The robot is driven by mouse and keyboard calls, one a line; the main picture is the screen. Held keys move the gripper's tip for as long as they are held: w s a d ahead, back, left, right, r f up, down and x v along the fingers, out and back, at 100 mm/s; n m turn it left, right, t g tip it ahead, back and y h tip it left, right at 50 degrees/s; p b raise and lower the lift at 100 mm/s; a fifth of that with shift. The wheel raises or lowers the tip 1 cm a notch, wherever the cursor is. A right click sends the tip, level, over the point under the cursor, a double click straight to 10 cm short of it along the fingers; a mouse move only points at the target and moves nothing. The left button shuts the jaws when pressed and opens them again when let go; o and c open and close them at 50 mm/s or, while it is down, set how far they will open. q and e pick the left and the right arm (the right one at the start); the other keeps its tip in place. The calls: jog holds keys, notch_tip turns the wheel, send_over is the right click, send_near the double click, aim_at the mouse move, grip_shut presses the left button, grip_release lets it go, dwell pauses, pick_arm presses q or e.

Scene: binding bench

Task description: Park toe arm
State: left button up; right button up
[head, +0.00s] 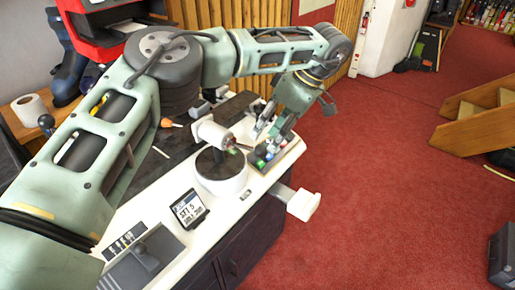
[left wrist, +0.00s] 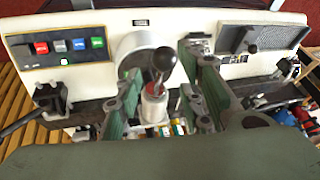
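My left gripper (head: 267,138) hangs over the right end of the white bench (head: 240,208), beside a colored button panel (head: 262,160). In the left wrist view the left gripper (left wrist: 163,112) has its fingers spread apart. A lever with a dark ball knob (left wrist: 164,59) shows between the fingers, in front of a white cylinder with a red collar (left wrist: 153,104); I see no contact. In the head view a white cylindrical arm (head: 212,134) stands above a round white base (head: 221,174). I cannot tell which part is the toe arm. My right gripper is not in view.
A small display (head: 188,209) and a dark tray (head: 144,260) sit on the bench's near part. A paper roll (head: 30,109) and an orange-handled tool (head: 170,123) are at the left and back. A white block (head: 303,204) juts from the right side.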

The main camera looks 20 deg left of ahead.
aim_at(261, 148)
pick_arm(q)
jog(key=p+x, duration=0.1)
jog(key=x, duration=0.5)
jog(key=shift+a+f, duration=0.1)
jog(key=shift+f, duration=0.35)
jog(key=shift+s+r, duration=0.1)
jog(key=c, duration=0.7)
grip_shut()
jog(key=shift+r, duration=0.1)
